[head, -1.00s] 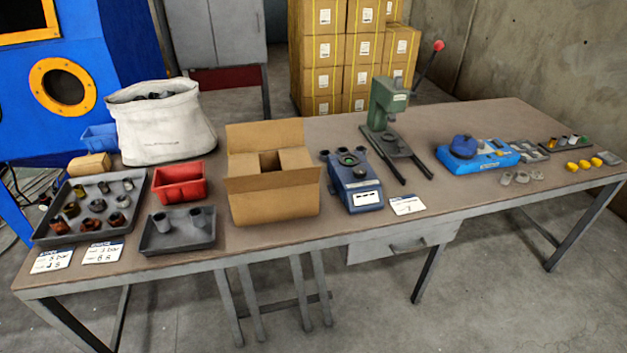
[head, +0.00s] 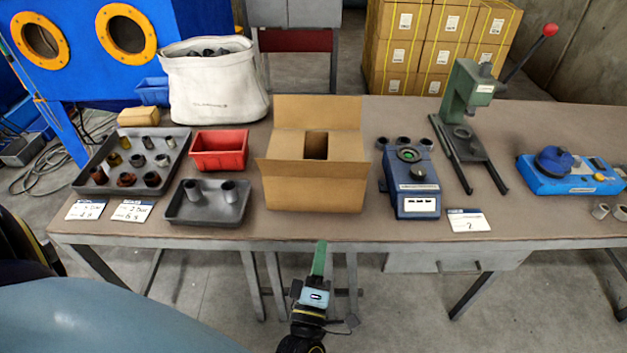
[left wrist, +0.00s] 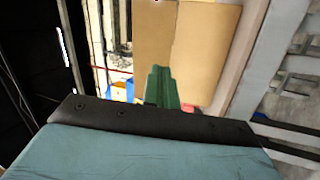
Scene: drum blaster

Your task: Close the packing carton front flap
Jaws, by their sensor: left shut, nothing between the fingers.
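The brown packing carton (head: 313,192) stands on the workbench in the head view. Its back flap (head: 317,112) stands up. Its side flaps are folded inward with a dark gap between them. Its front flap (head: 311,172) is open and leans outward toward me. My left gripper (head: 320,258) has green fingers, shut and empty, pointing up toward the bench. It is below the carton in the picture, in front of the bench edge and apart from the carton. The green fingers also show in the left wrist view (left wrist: 160,86), before a tan panel. My right gripper is not in view.
The bench (head: 360,232) has a red bin (head: 219,150) and a grey tray (head: 207,203) left of the carton. A blue device (head: 411,180) and a green press (head: 465,100) stand to the right. A white sack (head: 212,85) is behind left.

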